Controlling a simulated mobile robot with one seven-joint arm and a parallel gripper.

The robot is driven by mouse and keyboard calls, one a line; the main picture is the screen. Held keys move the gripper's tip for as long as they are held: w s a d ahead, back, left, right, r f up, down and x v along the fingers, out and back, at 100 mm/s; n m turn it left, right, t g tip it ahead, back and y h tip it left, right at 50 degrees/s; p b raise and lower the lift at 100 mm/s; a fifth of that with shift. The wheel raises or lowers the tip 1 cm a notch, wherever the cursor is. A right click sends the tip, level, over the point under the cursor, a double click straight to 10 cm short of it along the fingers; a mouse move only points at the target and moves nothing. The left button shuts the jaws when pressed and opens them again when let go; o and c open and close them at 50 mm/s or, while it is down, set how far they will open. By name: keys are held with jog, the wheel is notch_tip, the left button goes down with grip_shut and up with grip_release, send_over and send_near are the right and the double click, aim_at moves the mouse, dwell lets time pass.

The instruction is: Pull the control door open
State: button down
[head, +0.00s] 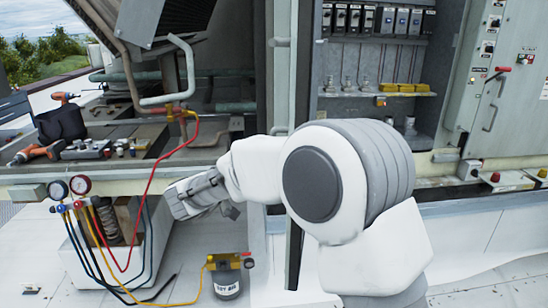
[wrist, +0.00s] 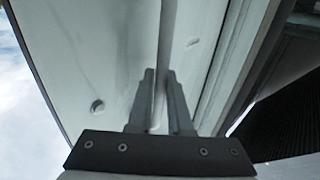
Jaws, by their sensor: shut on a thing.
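A grey control door (head: 520,85) with switches, a red-ended lever (head: 497,73) and a grey bar handle (head: 493,103) stands at the far right in the head view, beside the open cabinet. My gripper (head: 195,195) is left of centre, partly hidden by my white arm. In the wrist view my gripper (wrist: 160,78) is shut on a thin pale bar (wrist: 166,40). The bar runs in front of a pale panel (wrist: 110,55). I cannot tell for sure which panel in the head view this is.
A ledge with tools, including an orange drill (head: 40,152), is at the left. A dark canister (head: 227,275) stands on the roof floor. The open cabinet (head: 372,115) holds breakers. Pale floor is clear at the lower right.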

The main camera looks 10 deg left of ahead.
jog(key=shift+w+d+r, duration=0.1)
jog(key=shift+r, duration=0.1)
jog(key=c, duration=0.8)
grip_release()
jog(key=shift+f, duration=0.1)
jog(key=shift+c, duration=0.2)
jog(key=v, duration=1.7)
jog(key=shift+a, duration=0.25)
